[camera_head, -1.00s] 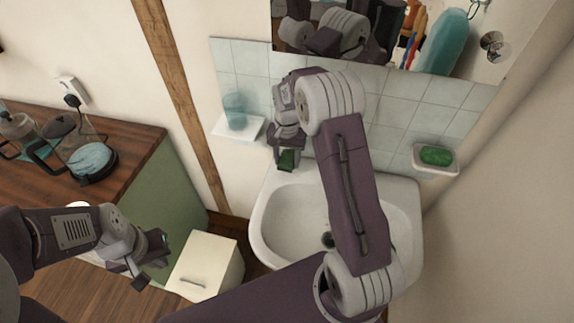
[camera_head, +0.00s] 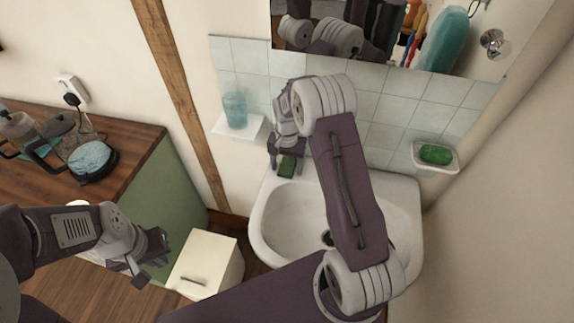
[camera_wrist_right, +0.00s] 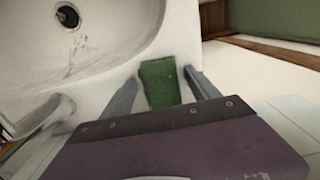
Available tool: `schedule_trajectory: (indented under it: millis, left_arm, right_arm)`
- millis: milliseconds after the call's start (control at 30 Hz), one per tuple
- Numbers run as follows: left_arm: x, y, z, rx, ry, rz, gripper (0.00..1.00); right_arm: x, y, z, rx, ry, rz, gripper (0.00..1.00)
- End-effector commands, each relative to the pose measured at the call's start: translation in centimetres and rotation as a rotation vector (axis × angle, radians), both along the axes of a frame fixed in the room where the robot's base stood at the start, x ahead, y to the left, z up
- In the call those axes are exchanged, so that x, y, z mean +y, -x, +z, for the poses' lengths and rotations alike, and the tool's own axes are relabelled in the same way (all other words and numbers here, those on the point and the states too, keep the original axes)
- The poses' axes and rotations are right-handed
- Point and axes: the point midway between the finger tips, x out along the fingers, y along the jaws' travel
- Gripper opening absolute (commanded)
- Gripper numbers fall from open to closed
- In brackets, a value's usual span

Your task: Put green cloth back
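The green cloth (camera_head: 287,167) is a small folded dark-green piece on the back left corner of the white sink (camera_head: 262,222). My right gripper (camera_head: 287,165) is over that corner with its fingers spread, one on each side of the cloth. In the right wrist view the cloth (camera_wrist_right: 159,82) lies between the two fingers (camera_wrist_right: 163,92), with a gap visible on both sides. My left gripper (camera_head: 152,265) is open and empty at the lower left, near the cream box.
A green soap or sponge (camera_head: 435,154) sits in a wall dish (camera_head: 420,167) at the right. A blue cup (camera_head: 235,110) stands on a small wall shelf (camera_head: 228,128). A wooden counter (camera_head: 138,148) holds glass jugs. A cream box (camera_head: 208,265) stands below; a mirror hangs above.

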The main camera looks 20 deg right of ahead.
Motion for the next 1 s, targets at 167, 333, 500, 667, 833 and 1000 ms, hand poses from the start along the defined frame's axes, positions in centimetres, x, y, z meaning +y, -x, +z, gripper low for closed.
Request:
schedule_trajectory:
  millis: [167,333,500,667,833,1000]
  left_arm:
    - [0.0,0.0,0.3,0.0,0.0,0.0,0.0]
    - [0.0,0.0,0.2,0.0,0.0,0.0,0.0]
    - [0.0,0.0,0.2,0.0,0.0,0.0,0.0]
    - [0.0,0.0,0.2,0.0,0.0,0.0,0.0]
    - [0.0,0.0,0.3,0.0,0.0,0.0,0.0]
    - [0.0,0.0,0.2,0.0,0.0,0.0,0.0]
  right_arm:
    - [0.0,-0.1,0.7,-0.002,0.0,0.0,0.7]
    - [0.0,-0.1,4.0,-0.006,0.001,0.0,0.7]
    - [0.0,-0.1,6.9,-0.004,0.0,0.0,0.7]
    - [0.0,0.0,7.9,-0.001,0.0,0.0,0.7]
    - [0.9,1.9,8.4,-0.01,-0.002,0.07,0.7]
    - [3.7,9.9,9.3,-0.057,0.0,0.34,0.7]
